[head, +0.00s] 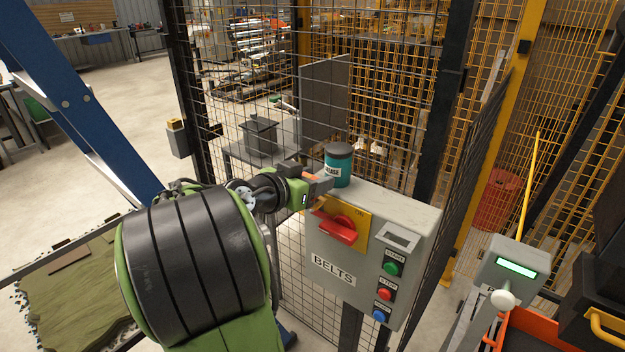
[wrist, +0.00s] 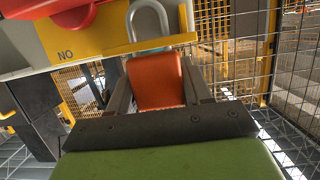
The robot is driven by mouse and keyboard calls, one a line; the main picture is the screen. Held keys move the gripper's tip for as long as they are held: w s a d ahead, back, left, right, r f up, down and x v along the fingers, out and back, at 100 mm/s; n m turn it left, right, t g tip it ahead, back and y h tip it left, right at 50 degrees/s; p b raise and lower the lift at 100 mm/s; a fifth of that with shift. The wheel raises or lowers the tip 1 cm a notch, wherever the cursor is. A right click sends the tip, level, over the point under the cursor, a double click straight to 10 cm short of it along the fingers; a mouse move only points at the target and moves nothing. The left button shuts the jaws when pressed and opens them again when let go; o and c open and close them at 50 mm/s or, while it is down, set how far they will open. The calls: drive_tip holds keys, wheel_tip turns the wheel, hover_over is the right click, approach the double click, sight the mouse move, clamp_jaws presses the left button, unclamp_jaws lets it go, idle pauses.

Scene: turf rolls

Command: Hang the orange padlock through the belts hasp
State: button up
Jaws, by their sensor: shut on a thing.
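The orange padlock (wrist: 156,82) is between the two fingers of my gripper (wrist: 158,92) in the wrist view, with its grey shackle pointing up in the picture. The shackle overlaps the edge of the yellow switch plate (wrist: 98,36). I cannot tell whether it passes through a hasp; no hasp hole is clear. The red switch handle (wrist: 72,16) is to the left of the shackle. In the head view my gripper (head: 319,187) is at the upper left of the grey BELTS box (head: 334,270), beside its yellow plate (head: 357,228) and red handle (head: 337,231). The padlock is mostly hidden there.
A teal grease tin (head: 338,168) stands on the box top, close behind my gripper. Green, red and blue buttons (head: 385,294) are on the box's right side. Wire mesh fencing (head: 390,120) rises behind. A grey post with a lit screen (head: 515,263) stands at the right.

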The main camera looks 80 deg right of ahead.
drive_tip(key=shift+f, duration=0.25)
drive_tip(key=o, duration=1.2)
drive_tip(key=shift+a, duration=0.1)
drive_tip(key=p+v, duration=0.8)
drive_tip(key=v, duration=0.7)
drive_tip(key=shift+w+a+r, duration=0.15)
drive_tip(key=shift+a+r, duration=0.05)
drive_tip(key=shift+a, duration=0.05)
